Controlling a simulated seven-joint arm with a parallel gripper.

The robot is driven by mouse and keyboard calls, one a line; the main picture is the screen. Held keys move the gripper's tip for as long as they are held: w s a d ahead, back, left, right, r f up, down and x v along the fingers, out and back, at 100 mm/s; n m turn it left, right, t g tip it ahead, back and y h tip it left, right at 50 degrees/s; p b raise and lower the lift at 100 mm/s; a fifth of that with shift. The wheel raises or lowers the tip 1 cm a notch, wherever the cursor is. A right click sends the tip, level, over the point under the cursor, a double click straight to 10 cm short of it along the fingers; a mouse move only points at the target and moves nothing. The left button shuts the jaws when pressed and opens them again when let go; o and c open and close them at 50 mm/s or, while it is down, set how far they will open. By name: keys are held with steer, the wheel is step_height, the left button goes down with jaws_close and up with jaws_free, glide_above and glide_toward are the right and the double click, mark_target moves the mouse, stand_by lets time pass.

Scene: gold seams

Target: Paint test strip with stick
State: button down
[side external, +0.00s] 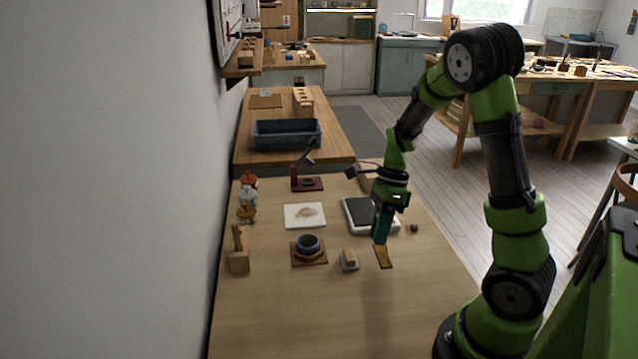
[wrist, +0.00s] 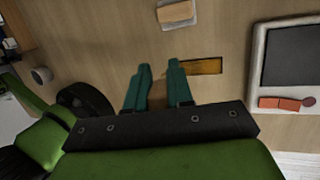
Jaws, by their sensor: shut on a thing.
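The test strip looks like a small golden-brown rectangle (side external: 384,258) lying flat on the near right part of the workbench. It also shows in the wrist view (wrist: 201,66), just right of my fingertips. My gripper (side external: 380,241) points down with its teal fingers close by the strip in the side view. In the wrist view my gripper (wrist: 158,68) shows a narrow gap between its fingers. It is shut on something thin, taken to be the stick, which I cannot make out. I cannot tell whether anything touches the strip or whether paint is on it.
A white dish with a block (side external: 349,261) sits left of the strip. A dark bowl (side external: 308,243), a white sheet (side external: 305,216) and a wooden holder (side external: 239,257) stand farther left. The front bench is clear.

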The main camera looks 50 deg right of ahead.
steer(key=shift+f, duration=0.9)
steer(key=shift+w+d, duration=2.35)
steer(key=shift+s+a, duration=0.4)
steer(key=shift+s+a+r, duration=0.15)
steer(key=shift+s+a, duration=0.45)
steer(key=shift+a, duration=0.05)
steer(key=shift+s+a, duration=1.35)
steer(key=shift+r, duration=2.85)
